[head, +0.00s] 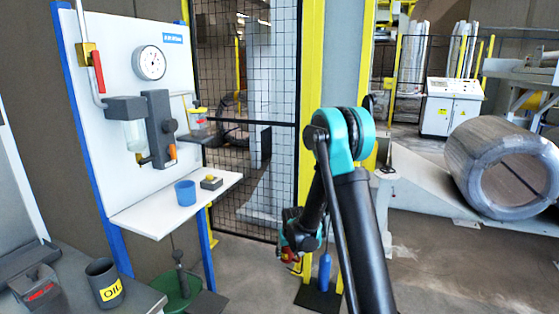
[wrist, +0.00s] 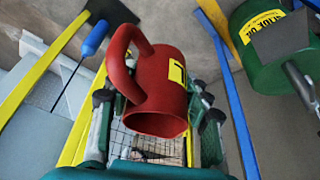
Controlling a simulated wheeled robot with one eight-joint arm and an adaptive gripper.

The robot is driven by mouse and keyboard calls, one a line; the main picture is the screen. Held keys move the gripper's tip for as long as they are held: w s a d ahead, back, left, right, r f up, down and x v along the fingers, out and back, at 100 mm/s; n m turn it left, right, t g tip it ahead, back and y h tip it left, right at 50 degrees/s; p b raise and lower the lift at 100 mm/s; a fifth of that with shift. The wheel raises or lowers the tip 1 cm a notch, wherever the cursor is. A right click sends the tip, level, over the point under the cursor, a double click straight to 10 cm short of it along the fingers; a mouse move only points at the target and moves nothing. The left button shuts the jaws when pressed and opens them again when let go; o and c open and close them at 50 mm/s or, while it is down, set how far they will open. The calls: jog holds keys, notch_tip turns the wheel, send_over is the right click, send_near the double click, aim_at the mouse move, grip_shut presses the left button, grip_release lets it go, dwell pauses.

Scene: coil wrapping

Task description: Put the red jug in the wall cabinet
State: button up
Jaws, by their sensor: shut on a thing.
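The red jug (wrist: 168,82), with a large loop handle and a yellow label, sits between the fingers of my gripper (wrist: 158,106) in the wrist view. The gripper is shut on it, and the jug looks tilted in that view, its round rim towards the camera. In the head view my gripper (head: 291,262) hangs low beside my arm, left of the yellow post, and only a small red part of the jug (head: 287,256) shows. I cannot make out a wall cabinet in either view.
A white panel with a gauge (head: 150,62) stands at the left, its shelf (head: 140,218) holding a blue cup (head: 185,193). A grey OIL mug (head: 104,284) is on the bench. A green drum (wrist: 255,45) and blue bottle (wrist: 93,38) are nearby. A mesh fence (head: 265,150) stands behind.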

jog(key=s+d+m, duration=0.1)
jog(key=s+d, duration=0.2)
jog(key=d, duration=0.5)
jog(key=s+d+r+m, duration=0.1)
jog(key=s+d, duration=0.2)
jog(key=d, duration=0.5)
jog(key=shift+s+r+h, duration=0.2)
jog(key=shift+r+h, duration=0.05)
jog(key=shift+h, duration=0.15)
jog(key=shift+a, duration=0.1)
